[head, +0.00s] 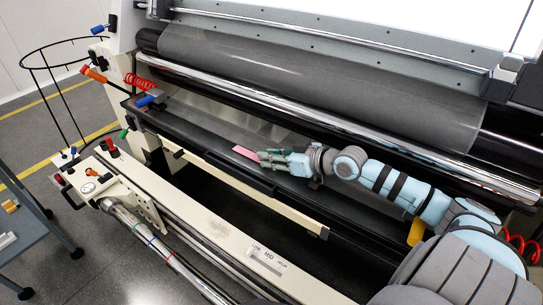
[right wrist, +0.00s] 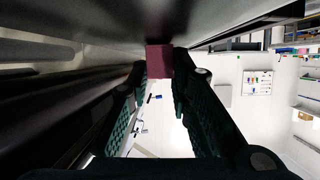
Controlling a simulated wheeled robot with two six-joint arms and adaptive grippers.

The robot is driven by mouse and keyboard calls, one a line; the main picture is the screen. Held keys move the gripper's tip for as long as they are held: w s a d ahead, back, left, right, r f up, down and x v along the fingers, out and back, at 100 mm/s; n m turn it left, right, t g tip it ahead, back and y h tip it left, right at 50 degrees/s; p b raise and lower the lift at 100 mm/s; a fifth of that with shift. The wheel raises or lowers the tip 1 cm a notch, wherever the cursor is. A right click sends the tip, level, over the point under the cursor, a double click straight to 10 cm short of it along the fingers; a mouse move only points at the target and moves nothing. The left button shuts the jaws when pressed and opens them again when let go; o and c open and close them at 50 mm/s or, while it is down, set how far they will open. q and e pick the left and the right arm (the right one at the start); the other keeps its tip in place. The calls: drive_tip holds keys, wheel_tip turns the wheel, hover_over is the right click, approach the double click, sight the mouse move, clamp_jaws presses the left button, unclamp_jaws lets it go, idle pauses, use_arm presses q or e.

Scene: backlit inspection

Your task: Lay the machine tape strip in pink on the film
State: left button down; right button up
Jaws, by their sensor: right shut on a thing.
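The pink machine tape strip (head: 245,152) sticks out to the left from the fingertips of my right gripper (head: 262,156), over the dark tray-like ledge of the machine. In the right wrist view the strip (right wrist: 159,61) looks dark pink and sits between the two green finger tips (right wrist: 160,75), which are shut on it. Its far end meets a grey surface at the top of that view; I cannot tell whether they touch. The film (head: 320,85) is a wide grey sheet hanging behind and above the gripper, over the rollers. My left gripper is out of view.
A shiny metal roller (head: 330,125) runs across the machine between the film and my right arm. A cream rail (head: 255,195) lies in front of the ledge. A bright backlit panel (head: 440,20) is at the top. A grey cart (head: 30,235) stands at the left.

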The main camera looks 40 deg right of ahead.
idle(0.4)
drive_tip(key=shift+r, duration=0.15)
drive_tip(key=o, duration=0.8)
wheel_tip(320, 180, up, 10)
idle(0.5)
